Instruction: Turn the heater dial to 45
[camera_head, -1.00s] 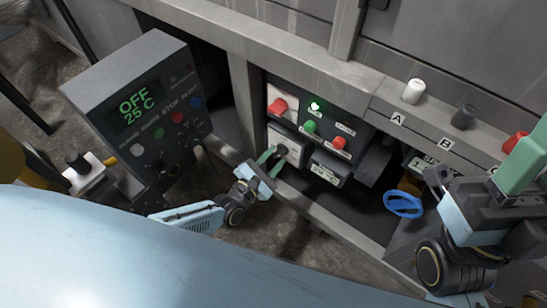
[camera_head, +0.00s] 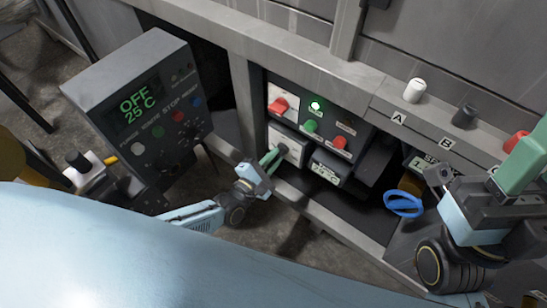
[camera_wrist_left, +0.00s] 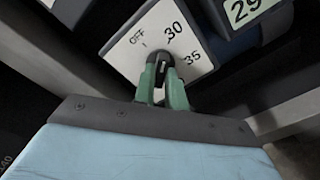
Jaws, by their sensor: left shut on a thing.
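The heater dial (camera_wrist_left: 161,60) is a dark knob on a white plate (camera_wrist_left: 125,42) marked OFF, 30 and 35 in the left wrist view. The other marks are hidden by my gripper, and I cannot tell exactly where the knob points. My left gripper (camera_wrist_left: 162,78) is shut on the dial, a green finger on each side of it. In the head view the left gripper (camera_head: 280,155) reaches the white plate (camera_head: 289,146) at the lower left of the control panel. My right gripper (camera_head: 522,165) is at the right edge, its fingertips not clearly shown.
A small display (camera_head: 326,173) sits right of the dial; it shows partly as 29 in the left wrist view. Red (camera_head: 278,106) and green (camera_head: 310,127) knobs are above. A grey control box (camera_head: 140,105) reads OFF, 25 C at left. A blue ring handle (camera_head: 403,203) is at right.

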